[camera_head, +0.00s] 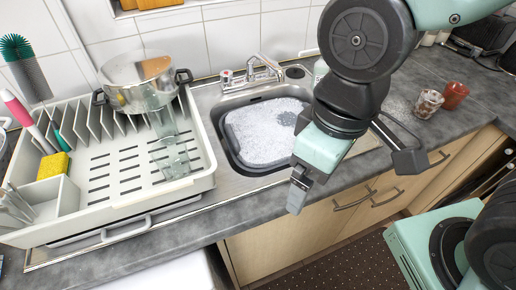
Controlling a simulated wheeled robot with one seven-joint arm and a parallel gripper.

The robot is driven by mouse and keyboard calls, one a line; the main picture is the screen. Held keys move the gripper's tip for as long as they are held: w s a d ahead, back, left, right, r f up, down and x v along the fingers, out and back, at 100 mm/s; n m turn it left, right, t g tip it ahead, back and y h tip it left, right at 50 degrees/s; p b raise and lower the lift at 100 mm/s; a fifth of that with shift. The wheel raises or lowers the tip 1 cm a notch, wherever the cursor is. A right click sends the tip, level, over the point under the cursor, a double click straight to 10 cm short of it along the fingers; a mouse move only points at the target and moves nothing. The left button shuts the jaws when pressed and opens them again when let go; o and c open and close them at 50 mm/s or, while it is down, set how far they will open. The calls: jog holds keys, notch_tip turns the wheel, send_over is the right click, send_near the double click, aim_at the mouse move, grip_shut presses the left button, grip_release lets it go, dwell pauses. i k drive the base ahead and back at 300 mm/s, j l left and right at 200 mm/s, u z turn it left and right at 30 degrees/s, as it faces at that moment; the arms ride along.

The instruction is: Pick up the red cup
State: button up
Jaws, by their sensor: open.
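A red cup (455,95) stands on the grey worktop at the right, right of the sink. My gripper (299,192) hangs in front of the sink's front edge, over the cabinet fronts. It is well to the left of the red cup and nearer to the camera, not touching it. It is open, and I see nothing held in it. The gap between its fingers is hard to make out from this angle.
A glass cup (428,103) stands just left of the red cup. The foamy sink (262,132) with its tap (262,68) is in the middle. A white dish rack (120,215) with a pot (142,85) and glasses fills the left.

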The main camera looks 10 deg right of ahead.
aim_at(454, 92)
jog(key=k+l, duration=0.15)
jog(key=l, duration=0.2)
jog(key=k+l+z, duration=0.1)
jog(key=l, duration=0.3)
jog(key=i+l, duration=0.1)
jog(key=l, duration=0.2)
jog(key=i+l+z, duration=0.1)
jog(key=l, duration=0.25)
jog(key=i+l, duration=0.15)
jog(key=l, duration=0.15)
jog(key=i+l+z, duration=0.1)
jog(key=l, duration=0.25)
jog(key=i+l+z, duration=0.1)
jog(key=i+l, duration=0.25)
